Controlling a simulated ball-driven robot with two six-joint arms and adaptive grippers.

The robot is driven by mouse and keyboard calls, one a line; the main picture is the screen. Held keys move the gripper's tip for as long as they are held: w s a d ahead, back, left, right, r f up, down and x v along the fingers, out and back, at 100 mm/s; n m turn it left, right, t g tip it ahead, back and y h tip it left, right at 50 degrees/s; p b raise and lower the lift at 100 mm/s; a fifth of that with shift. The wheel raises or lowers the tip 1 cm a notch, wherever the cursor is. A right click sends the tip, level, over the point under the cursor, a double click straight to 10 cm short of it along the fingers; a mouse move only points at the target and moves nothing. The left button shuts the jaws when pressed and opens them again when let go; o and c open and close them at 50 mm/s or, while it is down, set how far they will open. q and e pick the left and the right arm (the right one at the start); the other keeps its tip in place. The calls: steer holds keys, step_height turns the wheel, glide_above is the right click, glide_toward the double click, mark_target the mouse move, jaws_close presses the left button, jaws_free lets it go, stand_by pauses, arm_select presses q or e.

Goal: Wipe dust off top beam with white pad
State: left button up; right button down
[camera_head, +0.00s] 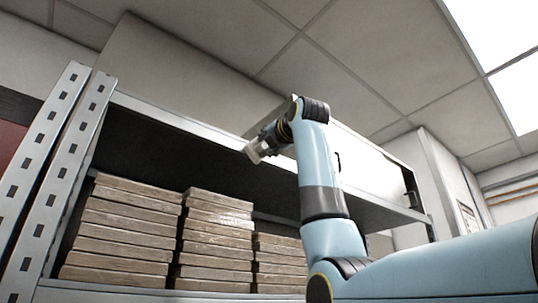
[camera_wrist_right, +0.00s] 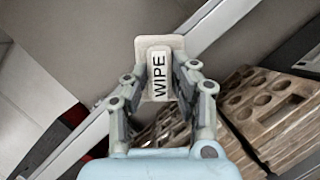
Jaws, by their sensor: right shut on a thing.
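The white pad (camera_head: 253,153), labelled "WIPE" in the right wrist view (camera_wrist_right: 159,75), is held in my right gripper (camera_head: 265,144). The gripper's fingers (camera_wrist_right: 158,95) are closed on both sides of the pad's labelled block. The top beam (camera_head: 175,119) is a long grey metal bar across the front of the rack. In the head view the pad overlaps the beam near its middle; I cannot tell whether they touch. The beam also crosses the wrist view diagonally behind the pad (camera_wrist_right: 215,24). I cannot make out dust on it. My left gripper is out of view.
Below the beam stand stacks of brown slabs (camera_head: 118,232) on a shelf; the wrist view shows slabs with holes (camera_wrist_right: 275,105). A perforated upright (camera_head: 75,170) bounds the rack on the left. A white panel (camera_head: 365,160) rises behind my right arm.

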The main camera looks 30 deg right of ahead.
steer(key=shift+d, duration=2.1)
steer(key=a, duration=0.4)
steer(key=shift+a, duration=0.1)
steer(key=shift+s+d+b, duration=0.2)
steer(key=shift+s+b, duration=0.8)
steer(key=shift+s, duration=1.8)
steer(key=shift+s, duration=0.1)
steer(key=s, duration=0.3)
steer(key=shift+d+b, duration=0.15)
steer(key=shift+b, duration=0.25)
